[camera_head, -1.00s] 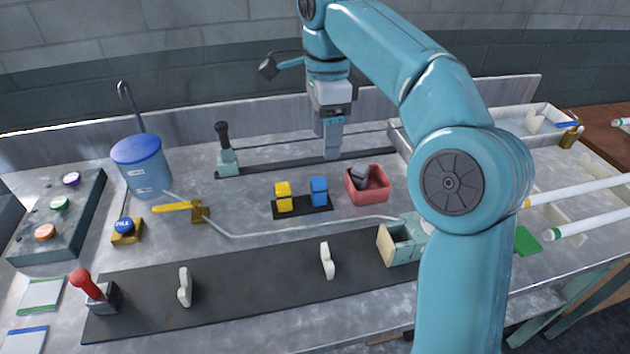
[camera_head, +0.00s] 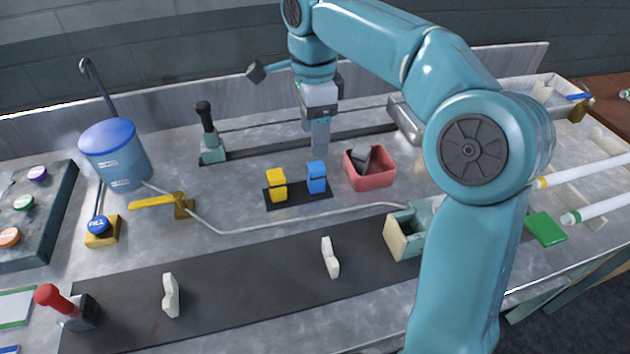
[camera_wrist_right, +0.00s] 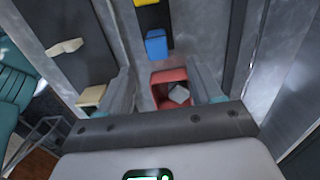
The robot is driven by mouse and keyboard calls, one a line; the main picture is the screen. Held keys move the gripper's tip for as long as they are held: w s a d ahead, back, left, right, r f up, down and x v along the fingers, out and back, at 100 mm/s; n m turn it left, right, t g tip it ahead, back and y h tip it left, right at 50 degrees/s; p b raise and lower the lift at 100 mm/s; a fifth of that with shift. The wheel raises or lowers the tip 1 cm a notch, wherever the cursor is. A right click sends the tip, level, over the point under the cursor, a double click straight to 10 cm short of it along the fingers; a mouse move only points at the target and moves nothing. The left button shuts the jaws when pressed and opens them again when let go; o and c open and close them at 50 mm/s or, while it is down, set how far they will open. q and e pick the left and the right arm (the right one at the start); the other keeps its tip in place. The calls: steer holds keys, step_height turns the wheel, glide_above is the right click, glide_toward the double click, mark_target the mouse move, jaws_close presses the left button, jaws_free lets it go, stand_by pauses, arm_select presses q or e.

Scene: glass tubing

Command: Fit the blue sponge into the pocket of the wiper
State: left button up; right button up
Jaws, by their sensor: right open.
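The blue sponge (camera_head: 317,178) stands upright beside a yellow sponge (camera_head: 276,186) in a black holder (camera_head: 298,197) mid-bench. The blue sponge also shows in the right wrist view (camera_wrist_right: 157,44). A teal block with a black upright handle (camera_head: 209,146), at the left end of a dark rail, looks like the wiper; I cannot make out its pocket. My right gripper (camera_head: 320,150) points down just behind and above the blue sponge in the head view. In the right wrist view its fingers (camera_wrist_right: 162,85) are apart, with nothing held between them. My left gripper is not in view.
A red bin (camera_head: 370,178) with grey pieces stands right of the holder.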

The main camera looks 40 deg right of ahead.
mark_target(316, 166)
step_height(316, 166, down, 3)
steer(key=shift+s+f+b, duration=0.1)
steer(key=shift+f+b, duration=0.05)
steer(key=shift+b, duration=0.15)
steer(key=f, duration=0.1)
steer(key=f+b, duration=0.1)
steer(key=f, duration=0.2)
steer(key=shift+s+f, duration=0.25)
steer(key=shift+f, duration=0.05)
steer(key=shift+w+f, duration=0.1)
steer(key=shift+f, duration=0.2)
steer(key=shift+c, duration=0.6)
steer(key=c, duration=0.9)
